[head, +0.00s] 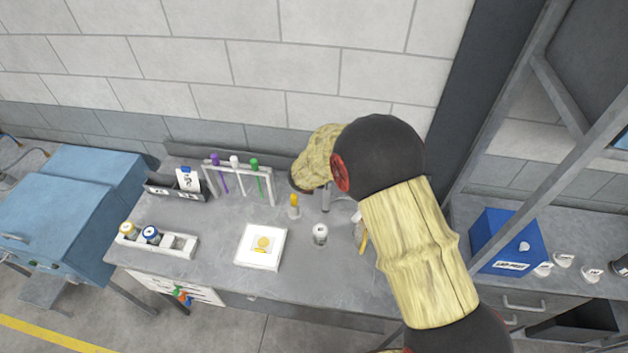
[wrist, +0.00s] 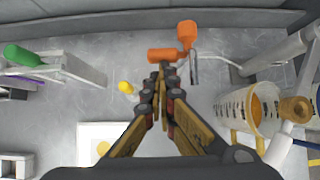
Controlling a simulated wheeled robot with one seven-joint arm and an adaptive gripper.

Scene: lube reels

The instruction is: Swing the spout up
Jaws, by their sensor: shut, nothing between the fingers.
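In the wrist view a bright orange fitting shows at the top middle, with one orange piece lying crosswise (wrist: 160,55) and a second, flared orange piece (wrist: 187,34) beside it on the right. A bent shiny metal tube (wrist: 194,68) hangs next to them; I cannot tell for sure which part is the spout. My gripper (wrist: 163,72) is shut and empty. Its fingertips overlap the crosswise orange piece's lower edge in the picture; whether they touch it is unclear. In the head view my arm hides the fitting, and only a grey metal post (head: 326,200) shows below my wrist.
A graduated clear beaker (wrist: 232,107) stands right of my gripper. A small yellow-topped bottle (wrist: 127,88) and a rack of coloured tubes (head: 238,178) are left. A white tray (head: 242,255) lies in front on the grey bench. A blue box (head: 505,240) is far right.

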